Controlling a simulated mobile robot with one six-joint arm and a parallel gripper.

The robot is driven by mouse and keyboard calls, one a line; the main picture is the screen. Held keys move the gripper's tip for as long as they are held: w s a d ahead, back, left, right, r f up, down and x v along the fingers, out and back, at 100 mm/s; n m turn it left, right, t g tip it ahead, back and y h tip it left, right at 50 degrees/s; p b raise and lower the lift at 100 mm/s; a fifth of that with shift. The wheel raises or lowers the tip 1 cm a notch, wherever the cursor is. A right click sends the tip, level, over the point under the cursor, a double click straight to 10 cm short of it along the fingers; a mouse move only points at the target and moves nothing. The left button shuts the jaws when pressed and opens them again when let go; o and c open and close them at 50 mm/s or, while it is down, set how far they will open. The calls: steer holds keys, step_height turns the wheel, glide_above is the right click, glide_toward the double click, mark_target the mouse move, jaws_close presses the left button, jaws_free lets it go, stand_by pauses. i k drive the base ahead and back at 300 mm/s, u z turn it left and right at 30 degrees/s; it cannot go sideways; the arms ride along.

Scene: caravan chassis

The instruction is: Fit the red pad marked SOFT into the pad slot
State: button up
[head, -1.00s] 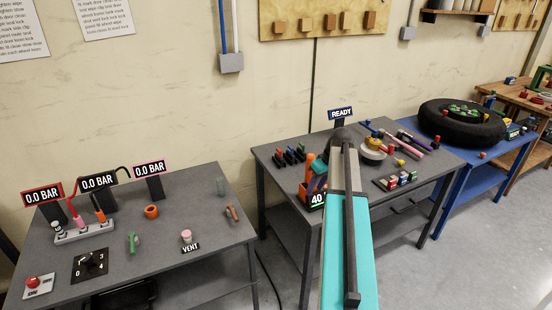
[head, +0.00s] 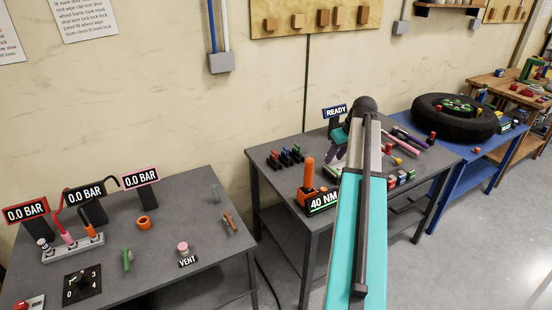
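A row of small coloured blocks (head: 402,177) sits at the front right of the middle table, partly behind my arm. Some look red, but no SOFT marking is readable, so I cannot tell which one is the red pad. I cannot make out the pad slot. My gripper (head: 335,154) is over the middle table, just left of my arm and in front of the READY sign. It is small, dark and partly covered by my arm, so its opening and anything in it cannot be made out.
An orange tool (head: 308,173) stands upright in a holder marked 40 NM. A black rack with coloured pieces (head: 285,157) lies behind it. The READY sign (head: 335,111) stands at the back. A tyre (head: 455,117) lies on the blue table. The left table (head: 205,205) holds gauges.

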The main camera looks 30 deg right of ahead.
mark_target(336, 163)
steer(key=i, duration=1.2)
